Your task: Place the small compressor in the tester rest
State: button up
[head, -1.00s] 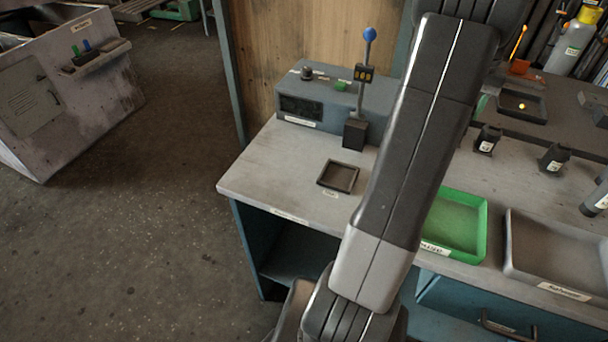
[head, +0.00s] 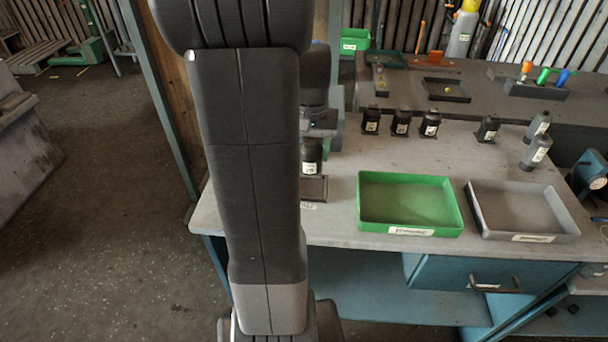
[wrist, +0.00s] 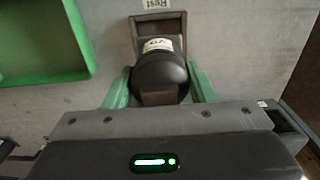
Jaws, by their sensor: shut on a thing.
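The small compressor (wrist: 162,78), a dark cylinder with a white label, is in my gripper (wrist: 162,88), between its green fingers. It also shows in the head view (head: 312,154), upright below my gripper (head: 319,132). The tester rest (wrist: 145,24) is a small dark square tray with a "Rest" label beside it. In the wrist view the compressor overlaps the rest and covers part of it. In the head view the front of the rest (head: 315,190) shows just below the compressor. I cannot tell whether the compressor touches the rest.
A green tray (head: 360,205) and a grey tray (head: 478,215) lie to the right on the bench. Several black labelled cylinders (head: 400,123) stand behind them, with grey ones (head: 535,152) at the right. My arm hides the left part of the bench.

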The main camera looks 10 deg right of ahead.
jog(key=shift+f, duration=3.05)
jog(key=shift+f, duration=0.2)
jog(key=o, duration=1.4)
jog(key=shift+r, duration=0.15)
notch_tip(320, 180, up, 12)
jog(key=shift+r, duration=0.1)
